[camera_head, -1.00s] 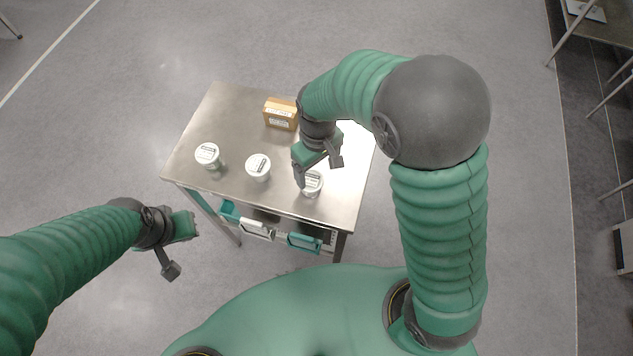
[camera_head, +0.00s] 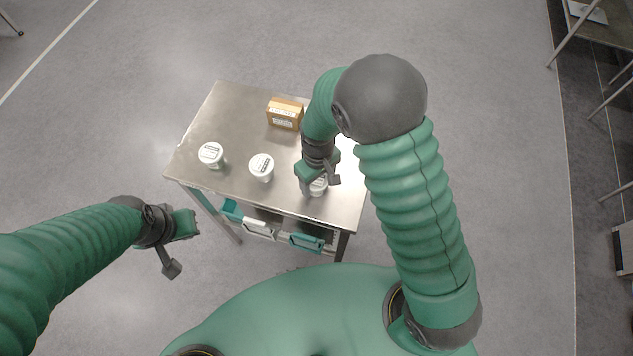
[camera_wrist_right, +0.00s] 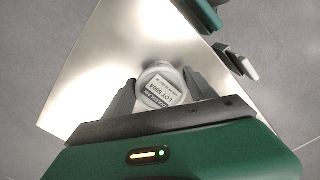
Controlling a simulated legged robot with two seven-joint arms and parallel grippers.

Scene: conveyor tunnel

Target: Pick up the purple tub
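No purple shows on any tub; all three are white or pale with labelled lids. One tub (camera_head: 318,187) stands near the table's front right, partly hidden by my right gripper (camera_head: 318,185). In the right wrist view this tub (camera_wrist_right: 160,84), its label reading LOT 5504, lies between the two fingers (camera_wrist_right: 160,90) of my right gripper. The fingers are apart, one on each side; I cannot tell if they touch it. The other tubs stand at the middle (camera_head: 262,167) and left (camera_head: 211,154). My left gripper (camera_head: 182,248) is open and empty, off the table's left front.
The tubs stand on a metal table (camera_head: 235,120). A brown box (camera_head: 285,114) is at its back. Teal and white bins (camera_head: 306,242) sit below the front edge. The table's back left is bare. Another table (camera_head: 605,25) is at the far right.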

